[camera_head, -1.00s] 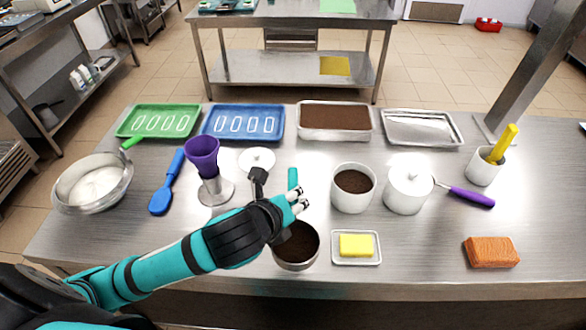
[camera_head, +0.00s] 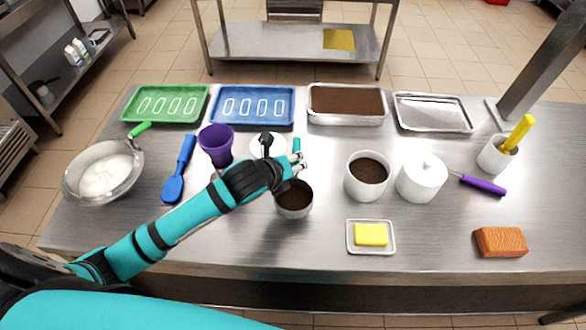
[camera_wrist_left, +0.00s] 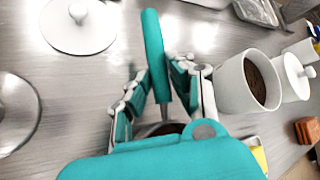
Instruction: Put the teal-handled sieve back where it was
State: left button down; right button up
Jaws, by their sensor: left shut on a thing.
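The teal-handled sieve (camera_head: 294,200) shows in the head view as a round metal bowl with dark brown contents, just below my left gripper (camera_head: 290,172). Its teal handle (camera_wrist_left: 153,45) stands out between the fingers in the left wrist view. My left gripper, also in the left wrist view (camera_wrist_left: 160,88), is shut on this handle. The sieve appears to hang above the steel table; its exact height is unclear. Most of its bowl is hidden in the wrist view. My right gripper is in neither view.
A white pot of dark powder (camera_head: 367,175) and a lidded white jar (camera_head: 421,178) stand to the right. A white lid (camera_head: 262,148) and purple cup (camera_head: 216,146) are left. Butter on a dish (camera_head: 371,247) sits in front. Trays line the back. The front-left table is fairly clear.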

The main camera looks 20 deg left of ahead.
pick_arm(q)
jog(key=shift+w+f+p, duration=0.1)
jog(key=shift+f+p, duration=0.25)
jog(key=shift+f, duration=1.5)
jog(key=c, duration=1.2)
grip_release()
jog(key=shift+o, duration=0.2)
jog(key=b+v, duration=0.1)
jog(key=v, duration=1.1)
jog(key=shift+r, duration=0.1)
